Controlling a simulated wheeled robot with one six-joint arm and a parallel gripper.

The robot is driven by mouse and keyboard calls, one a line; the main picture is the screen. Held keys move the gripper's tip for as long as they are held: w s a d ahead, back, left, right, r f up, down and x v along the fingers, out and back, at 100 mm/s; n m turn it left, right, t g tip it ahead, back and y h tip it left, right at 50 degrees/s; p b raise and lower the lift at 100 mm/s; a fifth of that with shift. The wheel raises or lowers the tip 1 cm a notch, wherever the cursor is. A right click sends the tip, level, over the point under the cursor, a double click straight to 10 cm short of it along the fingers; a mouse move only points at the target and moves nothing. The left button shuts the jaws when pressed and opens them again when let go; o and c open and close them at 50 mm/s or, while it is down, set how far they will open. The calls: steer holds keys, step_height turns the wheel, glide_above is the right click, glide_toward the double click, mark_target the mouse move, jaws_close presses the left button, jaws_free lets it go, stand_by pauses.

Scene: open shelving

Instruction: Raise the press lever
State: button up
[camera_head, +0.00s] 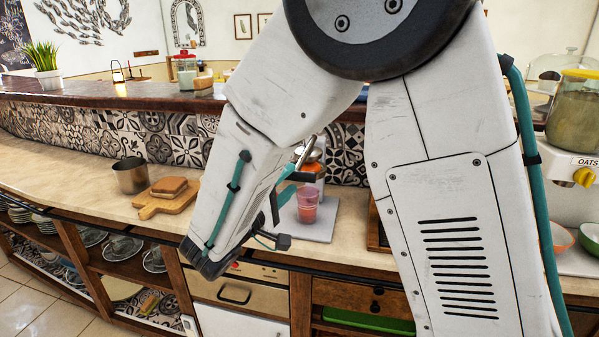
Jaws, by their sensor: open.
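The press (313,156) stands on the counter at the back, orange and metal, mostly hidden behind my arm. A slanted metal bar (302,153) at its upper left looks like the lever; its full length and angle are hidden. A clear cup with red-pink contents (307,207) stands upright on a grey board (322,226) below the press. My gripper (291,184), with teal and dark parts, is open in front of the press, close to the bar and above the cup. I cannot tell whether it touches the bar.
A bread slice on a wooden board (158,207) and a metal pot (131,176) stand left on the counter. An oats dispenser (575,110) and bowls (590,236) are at the right. Open shelves with dishes lie below. The counter's far left is clear.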

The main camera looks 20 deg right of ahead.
mark_target(305, 156)
steer(key=x, duration=0.4)
steer(key=shift+w+d, duration=0.2)
steer(key=shift+d, duration=0.15)
steer(key=shift+c, duration=0.2)
